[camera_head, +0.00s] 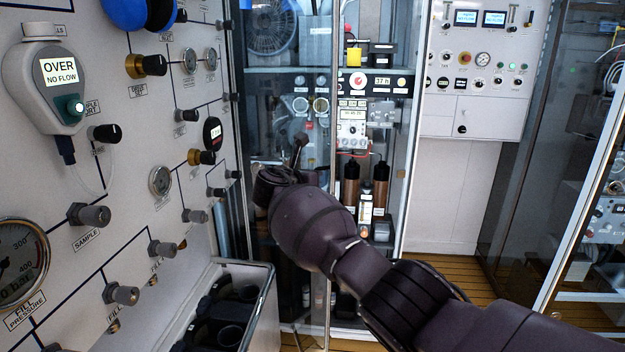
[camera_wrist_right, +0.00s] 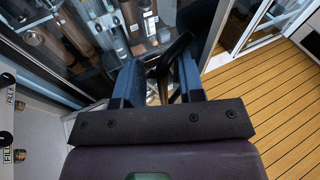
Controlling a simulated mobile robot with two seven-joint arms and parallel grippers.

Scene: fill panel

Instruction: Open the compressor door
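The compressor cabinet (camera_head: 402,170) stands in the middle of the head view. Its tinted glass door (camera_head: 285,95) appears partly open: its free edge (camera_head: 333,70) stands away from the cabinet's right-hand frame, and the inside shows clearly through that gap. A dark handle (camera_head: 300,150) is on the door near this edge. My right gripper (camera_head: 275,182) is at the handle, partly hidden by my wrist in the head view. In the right wrist view my right gripper (camera_wrist_right: 160,88) has its fingers apart, with the dark handle (camera_wrist_right: 174,52) between or just beyond them; contact cannot be told. My left gripper is not in view.
A fill panel (camera_head: 130,215) with knobs and gauges stands close on the left. An open grey bin (camera_head: 262,300) sits below it, near the door's lower edge. A white control panel (camera_head: 470,75) and another glass door (camera_head: 585,190) are at right. Wooden floor (camera_wrist_right: 265,110) is clear there.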

